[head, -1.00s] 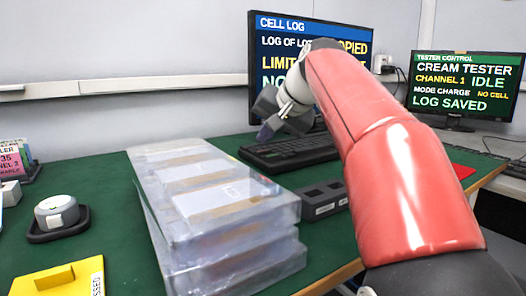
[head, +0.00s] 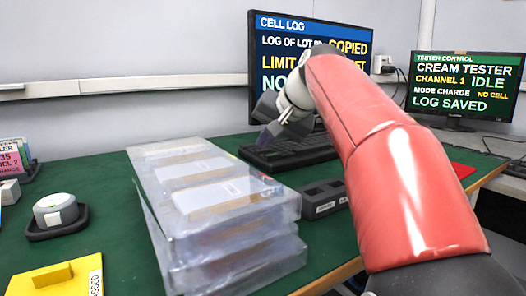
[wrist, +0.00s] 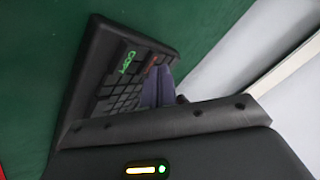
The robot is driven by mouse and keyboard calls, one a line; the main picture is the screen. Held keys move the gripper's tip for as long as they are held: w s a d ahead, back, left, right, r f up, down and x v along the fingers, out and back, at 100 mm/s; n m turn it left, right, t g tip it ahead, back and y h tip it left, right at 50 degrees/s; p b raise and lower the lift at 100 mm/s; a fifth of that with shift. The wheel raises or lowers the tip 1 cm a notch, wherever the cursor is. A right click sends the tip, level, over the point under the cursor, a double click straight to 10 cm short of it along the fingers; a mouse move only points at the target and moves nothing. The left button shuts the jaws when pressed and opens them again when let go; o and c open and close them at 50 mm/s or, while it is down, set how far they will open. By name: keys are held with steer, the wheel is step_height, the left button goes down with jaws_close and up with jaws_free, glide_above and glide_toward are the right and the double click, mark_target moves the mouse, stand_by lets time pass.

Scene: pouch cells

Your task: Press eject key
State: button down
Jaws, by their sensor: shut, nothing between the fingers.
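The black keyboard (head: 300,150) lies on the green table in front of the CELL LOG monitor. In the wrist view the keyboard (wrist: 120,95) has a green key marked COPY (wrist: 127,63) and a reddish key (wrist: 149,76) beside it. I cannot read any label on the reddish key, nor tell whether it is the eject key. My gripper (head: 263,136) is shut and empty, at the keyboard's left end. In the wrist view its dark purple fingers (wrist: 158,88) cover some keys next to the reddish one. I cannot tell whether the tips touch a key.
The CELL LOG monitor (head: 285,45) reads COPIED, partly behind my arm. The tester monitor (head: 463,88) reads IDLE and LOG SAVED. Clear stacked trays (head: 225,240) stand close in front of the keyboard. A dark grey slotted block (head: 322,200) sits right of them.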

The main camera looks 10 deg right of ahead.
steer(key=shift+f, duration=0.25)
steer(key=shift+r, duration=0.15)
stand_by(0.3)
steer(key=shift+r+p, duration=0.7)
steer(key=shift+p, duration=0.15)
step_height(320, 180, up, 5)
steer(key=p, duration=0.5)
steer(key=shift+r, duration=0.1)
